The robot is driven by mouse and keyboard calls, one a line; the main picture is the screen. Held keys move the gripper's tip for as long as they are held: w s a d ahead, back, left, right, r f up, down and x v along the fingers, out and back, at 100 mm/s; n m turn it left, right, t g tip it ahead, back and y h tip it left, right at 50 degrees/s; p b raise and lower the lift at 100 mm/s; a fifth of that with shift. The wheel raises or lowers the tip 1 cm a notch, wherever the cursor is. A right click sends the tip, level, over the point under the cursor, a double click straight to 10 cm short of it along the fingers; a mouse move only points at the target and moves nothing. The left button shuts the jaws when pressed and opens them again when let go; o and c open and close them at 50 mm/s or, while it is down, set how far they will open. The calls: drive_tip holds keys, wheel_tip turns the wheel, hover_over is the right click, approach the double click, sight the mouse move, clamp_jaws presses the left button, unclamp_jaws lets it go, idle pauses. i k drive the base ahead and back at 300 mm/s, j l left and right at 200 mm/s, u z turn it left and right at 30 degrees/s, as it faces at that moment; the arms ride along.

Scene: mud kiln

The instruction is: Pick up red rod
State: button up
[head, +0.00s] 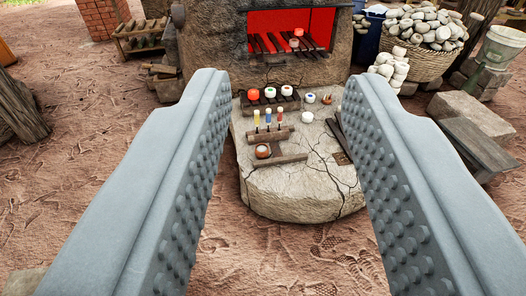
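My gripper (287,84) is open and empty, its two grey studded fingers spread wide on either side of the view. Beyond and between the fingers, three small coloured rods stand upright in a dark wooden holder on a cracked stone slab (290,193). The left rod (257,116) looks yellow and the middle rod (268,116) blue. The right rod (280,115) looks reddish, though it is too small to be sure of its colour. The gripper is well apart from all of them.
A dark rack with red, white and green-topped pots (270,92) stands behind the rods. An orange-brown pot (263,151) sits on wood in front. The kiln (215,45) with a glowing red opening rises behind. A stone-filled basket (418,60) is at right. Bare ground lies in front.

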sight(281, 110)
drive_tip(key=i+l, duration=0.7)
drive_tip(key=i, duration=0.2)
drive_tip(key=i+j, duration=0.15)
drive_tip(key=i, duration=0.4)
drive_tip(key=i+j+u, duration=0.1)
drive_tip(key=i, duration=0.4)
